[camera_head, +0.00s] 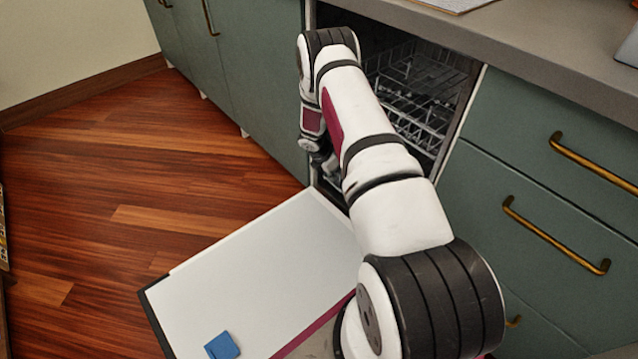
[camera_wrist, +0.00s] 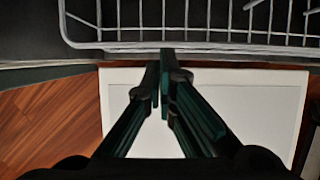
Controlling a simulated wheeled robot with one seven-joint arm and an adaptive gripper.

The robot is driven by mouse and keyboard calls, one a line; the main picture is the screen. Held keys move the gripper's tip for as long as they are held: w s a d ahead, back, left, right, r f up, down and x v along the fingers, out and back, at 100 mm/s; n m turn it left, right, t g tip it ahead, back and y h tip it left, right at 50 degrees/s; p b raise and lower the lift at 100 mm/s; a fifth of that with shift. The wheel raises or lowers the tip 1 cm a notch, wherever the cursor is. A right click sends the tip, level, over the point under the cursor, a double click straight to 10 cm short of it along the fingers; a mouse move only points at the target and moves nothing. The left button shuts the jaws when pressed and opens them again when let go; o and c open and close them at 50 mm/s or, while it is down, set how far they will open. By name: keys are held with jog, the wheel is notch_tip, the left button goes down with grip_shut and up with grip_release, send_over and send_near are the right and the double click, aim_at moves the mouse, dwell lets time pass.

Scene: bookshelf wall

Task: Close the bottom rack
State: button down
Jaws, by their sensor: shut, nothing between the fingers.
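The dishwasher's inside shows in the head view with grey wire racks (camera_head: 425,85) in it, partly hidden behind my arm. In the wrist view a wire rack (camera_wrist: 230,37), apparently the bottom one, spans the top of the picture above the inner edge of the open door. My gripper (camera_wrist: 164,62) is shut and empty, with its fingertips at the rack's front lower rail; I cannot tell if they touch it. In the head view my gripper (camera_head: 325,165) hangs low at the dishwasher opening, partly hidden by my arm.
The dishwasher door (camera_head: 255,262) lies open and low, with a small blue block (camera_head: 222,346) on it. Green cabinets (camera_head: 235,65) and drawers (camera_head: 540,205) flank the opening. A grey countertop (camera_head: 520,55) overhangs it. The wooden floor (camera_head: 130,180) at left is clear.

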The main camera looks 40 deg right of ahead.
jog(key=shift+d, duration=1.65)
jog(key=a+r+p, duration=0.3)
jog(key=a+r, duration=0.5)
jog(key=r, duration=0.1)
jog(key=shift+r, duration=0.1)
